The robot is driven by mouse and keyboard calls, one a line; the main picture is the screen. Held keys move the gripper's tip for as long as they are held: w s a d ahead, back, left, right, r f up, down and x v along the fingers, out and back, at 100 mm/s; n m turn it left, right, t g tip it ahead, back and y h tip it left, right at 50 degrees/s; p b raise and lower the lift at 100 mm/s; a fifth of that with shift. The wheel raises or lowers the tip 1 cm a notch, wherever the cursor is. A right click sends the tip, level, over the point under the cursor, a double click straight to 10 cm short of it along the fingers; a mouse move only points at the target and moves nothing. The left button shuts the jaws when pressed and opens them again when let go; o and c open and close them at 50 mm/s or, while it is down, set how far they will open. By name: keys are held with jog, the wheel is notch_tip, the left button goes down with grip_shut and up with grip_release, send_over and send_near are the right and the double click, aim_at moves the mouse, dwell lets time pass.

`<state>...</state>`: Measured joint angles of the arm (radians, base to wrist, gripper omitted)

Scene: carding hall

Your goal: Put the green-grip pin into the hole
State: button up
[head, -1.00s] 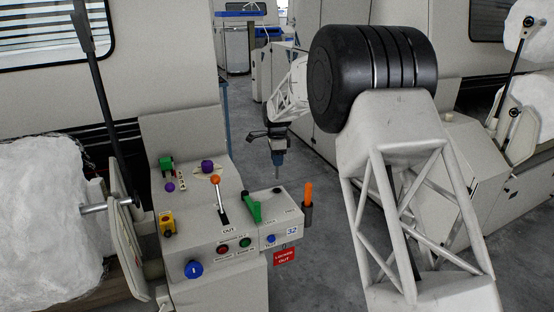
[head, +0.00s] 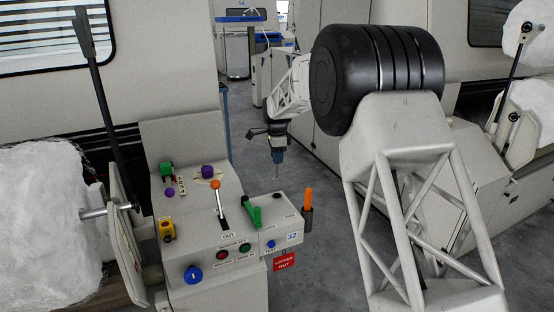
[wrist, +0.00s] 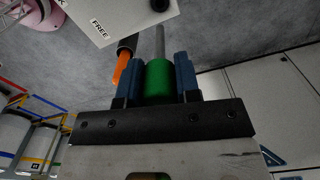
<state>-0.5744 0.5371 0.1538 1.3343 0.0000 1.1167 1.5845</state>
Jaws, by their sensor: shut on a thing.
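My gripper (head: 277,157) hangs pointing down, above and just behind the right end of the grey control box. In the wrist view its two blue fingers (wrist: 159,78) are shut on the green grip of the pin (wrist: 159,84). The pin's bare grey shaft (wrist: 160,42) points away from the fingers. In the head view the shaft (head: 277,172) hangs in the air, and the fingers hide the green grip. A dark round hole (wrist: 160,4) shows on the panel marked FREE at the wrist view's top edge. The shaft tip is close to it in the picture, apparently apart.
An orange-handled thing (head: 308,197) stands in a dark holder at the box's right end, close beside the fingers in the wrist view (wrist: 122,68). A green lever (head: 252,214) and an orange-knobbed lever (head: 216,186) rise from the console (head: 190,240). Open floor lies behind.

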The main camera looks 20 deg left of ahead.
jog(key=shift+r, duration=2.4)
jog(key=s+a+f, duration=0.2)
jog(key=s+f, duration=0.1)
jog(key=s, duration=0.3)
jog(key=s+a+f, duration=0.1)
jog(key=s+f, duration=0.2)
jog(key=s, duration=0.3)
jog(key=shift+s+a+f, duration=0.15)
jog(key=shift+a+f, duration=0.05)
jog(key=shift+a, duration=0.2)
jog(key=shift+f, duration=0.1)
jog(key=shift+f, duration=2.8)
jog(key=shift+f, duration=1.4)
